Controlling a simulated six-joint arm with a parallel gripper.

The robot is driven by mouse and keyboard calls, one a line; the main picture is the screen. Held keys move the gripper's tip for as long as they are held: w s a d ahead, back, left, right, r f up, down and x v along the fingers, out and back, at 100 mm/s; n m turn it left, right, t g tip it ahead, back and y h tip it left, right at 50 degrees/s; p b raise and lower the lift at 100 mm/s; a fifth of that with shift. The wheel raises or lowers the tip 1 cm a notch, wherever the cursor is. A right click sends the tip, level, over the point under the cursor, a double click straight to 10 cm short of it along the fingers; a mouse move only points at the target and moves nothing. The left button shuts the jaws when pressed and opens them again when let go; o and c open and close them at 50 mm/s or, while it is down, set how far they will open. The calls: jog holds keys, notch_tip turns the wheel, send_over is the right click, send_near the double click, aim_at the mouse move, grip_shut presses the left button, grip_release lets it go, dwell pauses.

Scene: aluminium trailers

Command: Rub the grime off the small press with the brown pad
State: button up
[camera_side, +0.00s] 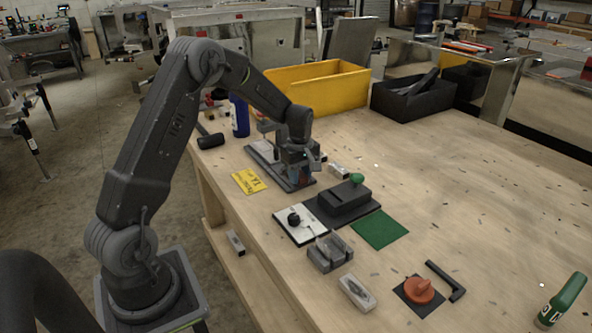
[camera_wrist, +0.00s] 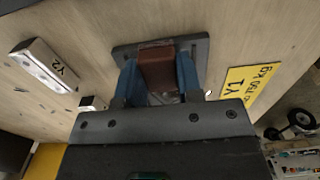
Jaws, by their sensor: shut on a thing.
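My gripper (camera_wrist: 158,75) has blue fingers and is shut on the brown pad (camera_wrist: 158,69). In the side view my gripper (camera_side: 297,178) is low over a long grey base plate (camera_side: 262,160), which I take to be the small press's base. My gripper and wrist hide much of it there. In the wrist view the plate (camera_wrist: 199,50) lies beyond and under the pad. I cannot tell whether the pad touches it. I cannot make out grime clearly.
A yellow plate (camera_side: 249,181) lies left of the base. A black block with a green knob (camera_side: 345,197), a white plate (camera_side: 300,230) and a green mat (camera_side: 380,229) lie to the right. A yellow bin (camera_side: 318,88) and black bin (camera_side: 410,100) stand behind. The table's right is mostly clear.

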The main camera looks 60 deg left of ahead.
aim_at(282, 166)
jog(key=shift+d+f, duration=0.15)
jog(key=shift+a+f, duration=0.2)
jog(key=shift+a, duration=2.1)
jog(key=shift+a+r, duration=0.2)
jog(key=shift+a, duration=2.9)
jog(key=shift+r, duration=0.15)
jog(key=shift+r, duration=2.95)
